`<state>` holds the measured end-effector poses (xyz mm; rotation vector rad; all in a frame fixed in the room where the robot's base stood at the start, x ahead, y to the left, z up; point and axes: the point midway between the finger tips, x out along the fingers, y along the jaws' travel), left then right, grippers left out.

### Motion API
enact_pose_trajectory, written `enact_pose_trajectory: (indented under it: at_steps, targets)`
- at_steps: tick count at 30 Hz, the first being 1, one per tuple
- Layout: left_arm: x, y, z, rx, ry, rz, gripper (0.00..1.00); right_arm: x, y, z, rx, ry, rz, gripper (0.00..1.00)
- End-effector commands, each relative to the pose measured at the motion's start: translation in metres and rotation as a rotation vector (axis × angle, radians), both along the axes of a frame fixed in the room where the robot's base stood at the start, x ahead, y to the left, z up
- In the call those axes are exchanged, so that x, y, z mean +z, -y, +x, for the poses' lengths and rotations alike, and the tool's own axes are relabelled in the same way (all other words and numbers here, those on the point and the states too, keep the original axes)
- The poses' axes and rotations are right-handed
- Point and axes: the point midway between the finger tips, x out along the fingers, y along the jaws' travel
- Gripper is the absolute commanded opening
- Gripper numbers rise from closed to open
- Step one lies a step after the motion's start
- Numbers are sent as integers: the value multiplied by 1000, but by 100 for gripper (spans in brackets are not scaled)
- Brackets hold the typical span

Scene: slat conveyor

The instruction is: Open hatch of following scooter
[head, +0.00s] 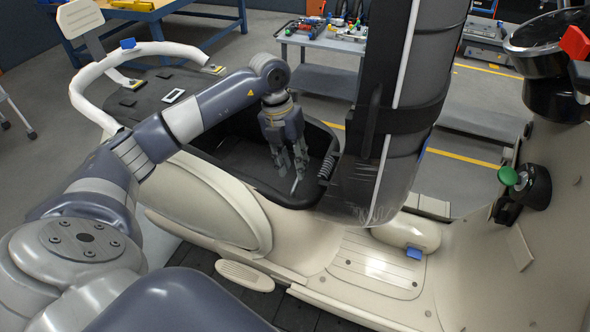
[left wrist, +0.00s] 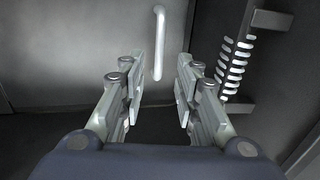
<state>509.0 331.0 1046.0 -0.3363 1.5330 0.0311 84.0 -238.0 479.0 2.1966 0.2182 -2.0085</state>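The cream scooter (head: 200,205) stands with its dark seat (head: 405,110) tipped upright, and the black bin (head: 240,160) under it is open. My left gripper (head: 291,172) reaches down into this bin with its fingers apart and empty. A slim pale handle (head: 296,184) shows by the fingertips. In the left wrist view the handle (left wrist: 159,42) stands on a grey panel (left wrist: 80,50), which looks like the hatch and looks closed. The handle lies ahead of the gap between the open fingers (left wrist: 160,80); I see no contact. My right gripper is not in view.
A coil spring (head: 327,165) stands at the bin's right edge, close to the fingers; it also shows in the left wrist view (left wrist: 236,65). A cream grab rail (head: 95,75) curves around the scooter's rear. A tool-covered bench (head: 325,42) stands behind.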

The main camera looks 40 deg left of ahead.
Motion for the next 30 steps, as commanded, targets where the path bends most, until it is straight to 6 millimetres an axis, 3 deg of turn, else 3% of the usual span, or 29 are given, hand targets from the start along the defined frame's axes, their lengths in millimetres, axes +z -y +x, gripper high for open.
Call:
enact_pose_trajectory:
  at_steps: [7,18,22,30]
  targets:
    - [-30,6,1,0,-2,0,30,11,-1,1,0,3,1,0]
    - [-36,7,2,0,1,1,30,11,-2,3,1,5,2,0]
    - [-36,7,2,0,1,1,0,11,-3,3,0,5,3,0]
    - [-36,6,2,0,1,-2,0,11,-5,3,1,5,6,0]
